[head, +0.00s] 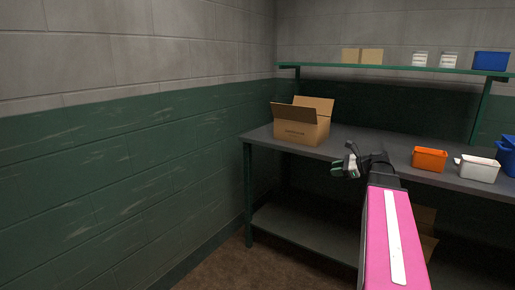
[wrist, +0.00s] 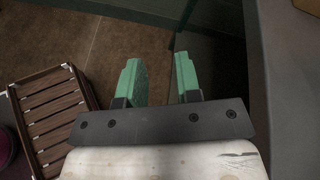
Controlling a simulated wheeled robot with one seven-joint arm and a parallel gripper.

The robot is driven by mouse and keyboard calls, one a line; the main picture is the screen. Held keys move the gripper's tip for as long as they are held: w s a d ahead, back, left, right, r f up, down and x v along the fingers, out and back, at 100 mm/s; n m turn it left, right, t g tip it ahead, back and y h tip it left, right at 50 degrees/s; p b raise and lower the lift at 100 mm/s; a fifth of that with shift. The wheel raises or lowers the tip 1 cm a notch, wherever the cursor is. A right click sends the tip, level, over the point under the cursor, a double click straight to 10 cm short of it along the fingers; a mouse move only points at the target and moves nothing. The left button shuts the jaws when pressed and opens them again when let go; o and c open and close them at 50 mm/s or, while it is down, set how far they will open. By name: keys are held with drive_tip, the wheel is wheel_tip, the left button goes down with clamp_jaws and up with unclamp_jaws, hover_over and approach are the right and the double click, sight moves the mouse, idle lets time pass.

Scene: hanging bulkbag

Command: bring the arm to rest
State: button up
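My gripper (head: 345,165) is at the end of my pink arm, in front of the workbench (head: 262,137) in the head view. In the wrist view my gripper (wrist: 160,80) has two green fingers standing apart with nothing between them. It points down toward the brown floor. No object touches the fingers in the wrist view.
An open cardboard box (head: 300,130) stands on the bench's left end. An orange bin (head: 429,158) and a white bin (head: 478,168) stand to the right. A green shelf (head: 400,68) runs above. A slatted wooden crate or pallet (wrist: 48,110) lies at left in the wrist view.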

drive_tip(key=s+a+f+n+g+h, duration=0.2)
drive_tip(key=s+a+f+n+h, duration=0.1)
drive_tip(key=f, duration=0.6)
drive_tip(key=s+a+f+n+g+h, duration=0.2)
drive_tip(key=s+a+f+n+h, duration=0.2)
drive_tip(key=s+a+f+n, duration=0.2)
drive_tip(key=s+a+f+n+g+h, duration=0.3)
drive_tip(key=s+f+n, duration=0.5)
drive_tip(key=f, duration=0.6)
drive_tip(key=a+n+h, duration=0.1)
drive_tip(key=a+n, duration=0.1)
drive_tip(key=shift+s+a+n, duration=0.15)
drive_tip(key=shift+n, duration=0.25)
